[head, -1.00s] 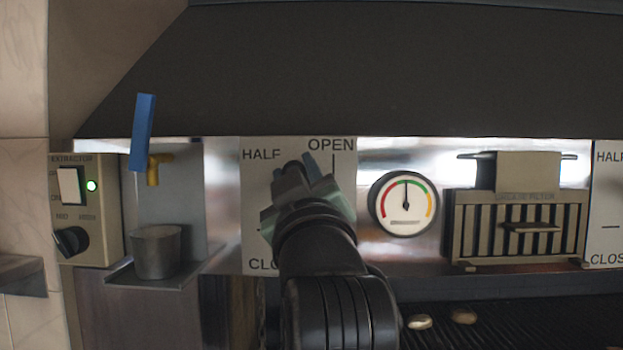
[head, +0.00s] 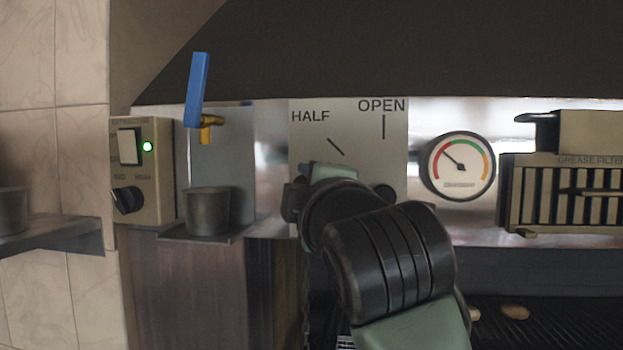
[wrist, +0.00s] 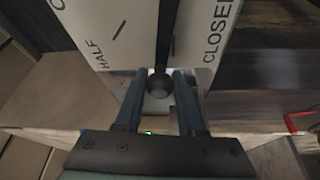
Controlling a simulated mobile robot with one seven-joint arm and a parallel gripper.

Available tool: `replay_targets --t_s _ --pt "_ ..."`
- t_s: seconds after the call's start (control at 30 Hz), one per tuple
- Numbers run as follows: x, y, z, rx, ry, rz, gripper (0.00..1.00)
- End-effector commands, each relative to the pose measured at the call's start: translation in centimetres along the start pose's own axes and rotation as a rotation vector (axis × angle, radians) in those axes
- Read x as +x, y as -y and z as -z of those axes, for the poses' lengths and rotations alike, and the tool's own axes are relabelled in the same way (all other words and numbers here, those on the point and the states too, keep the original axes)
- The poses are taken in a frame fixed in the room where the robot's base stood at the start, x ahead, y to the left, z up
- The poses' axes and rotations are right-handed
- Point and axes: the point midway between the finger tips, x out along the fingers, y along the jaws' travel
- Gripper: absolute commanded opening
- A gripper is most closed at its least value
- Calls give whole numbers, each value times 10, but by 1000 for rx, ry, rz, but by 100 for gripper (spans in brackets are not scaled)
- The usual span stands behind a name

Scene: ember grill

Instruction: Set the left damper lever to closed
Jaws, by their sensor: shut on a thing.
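In the wrist view my gripper (wrist: 163,82) has one finger on each side of the round dark knob (wrist: 158,83) of the left damper lever (wrist: 165,35). It is shut on this knob. In the head view the plate (head: 350,120) shows HALF and OPEN with bare ticks, while my arm hides the lever and the CLOSED part.
A round gauge (head: 458,166) is right of the plate, with a grease filter (head: 570,195) beyond. At left are a blue-handled tap (head: 198,90), a metal cup (head: 208,211) and an extractor switch box (head: 142,170). The dark hood (head: 400,50) hangs above.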

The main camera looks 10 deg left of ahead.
Motion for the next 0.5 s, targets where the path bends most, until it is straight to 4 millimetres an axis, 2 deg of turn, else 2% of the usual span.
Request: replay_targets --t_s 0.13,0.5 --pt "0 11 -1 -74 1 36 0" --pt "0 19 -2 -159 1 70 0"
